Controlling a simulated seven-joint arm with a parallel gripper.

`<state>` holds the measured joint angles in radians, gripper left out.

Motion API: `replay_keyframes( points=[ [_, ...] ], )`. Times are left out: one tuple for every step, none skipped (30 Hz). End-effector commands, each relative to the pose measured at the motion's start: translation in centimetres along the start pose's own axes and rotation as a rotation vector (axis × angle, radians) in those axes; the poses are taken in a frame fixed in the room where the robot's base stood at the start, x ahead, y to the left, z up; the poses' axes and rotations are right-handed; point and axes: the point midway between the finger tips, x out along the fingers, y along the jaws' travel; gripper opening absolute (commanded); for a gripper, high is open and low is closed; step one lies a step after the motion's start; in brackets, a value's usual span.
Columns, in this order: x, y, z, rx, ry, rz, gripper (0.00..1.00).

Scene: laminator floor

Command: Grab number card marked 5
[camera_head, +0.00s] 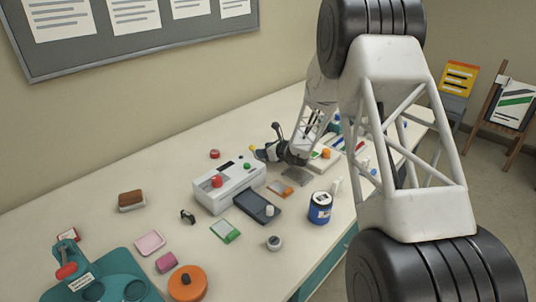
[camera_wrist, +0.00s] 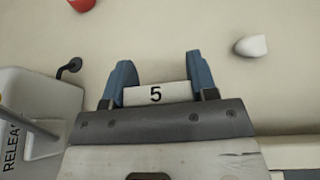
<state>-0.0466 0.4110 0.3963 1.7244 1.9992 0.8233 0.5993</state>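The number card (camera_wrist: 157,93) is a small white plate with a black 5. In the wrist view it lies between the two blue fingers of my gripper (camera_wrist: 160,78), near their base. The fingers stand wide apart, and the card nearly fills the gap between them. I cannot tell whether they touch its edges. The card's lower edge is hidden by the grey gripper body. In the head view my gripper (camera_head: 290,152) is low over the table beside the white machine, and the card cannot be made out there.
The white machine (camera_head: 228,185) with a red button stands close by on the table (camera_head: 100,215). A blue jar (camera_head: 320,207), a dark tray (camera_head: 258,206) and an orange round container (camera_head: 187,284) are nearer. In the wrist view a white object (camera_wrist: 251,46) lies right of the fingers.

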Motion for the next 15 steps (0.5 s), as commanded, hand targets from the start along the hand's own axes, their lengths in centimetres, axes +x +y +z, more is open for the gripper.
replay_keyframes(
  points=[
    [0.0, 0.0, 0.0, 0.0, 0.0, 0.0, 0.32],
    [0.0, 0.0, 0.01, 0.0, 0.0, 0.0, 0.3],
    [0.0, 0.0, 0.02, 0.0, 0.0, 0.0, 0.29],
    [0.0, -0.01, 0.02, 0.0, 0.0, 0.0, 0.29],
    [0.0, -0.01, 0.02, 0.0, 0.0, 0.0, 0.29],
    [0.0, -0.01, 0.02, 0.0, 0.0, 0.0, 0.29],
    [0.0, -0.01, 0.02, 0.0, 0.0, 0.0, 0.29],
    [-0.01, -0.01, 0.03, 0.0, 0.0, 0.0, 0.29],
    [-0.02, -0.01, 0.08, 0.0, 0.0, 0.0, 0.29],
    [-0.04, -0.01, 0.13, 0.0, 0.0, 0.0, 0.29],
    [-0.07, -0.01, 0.2, 0.0, 0.0, 0.0, 0.29],
    [-0.13, -0.01, 0.34, 0.0, -0.001, 0.0, 0.29],
    [-0.18, -0.02, 0.48, -0.001, -0.001, 0.0, 0.29],
    [-0.25, -0.02, 0.65, -0.001, -0.001, 0.0, 0.29],
    [-0.36, -0.02, 0.92, -0.002, -0.001, 0.0, 0.29]
  ],
)
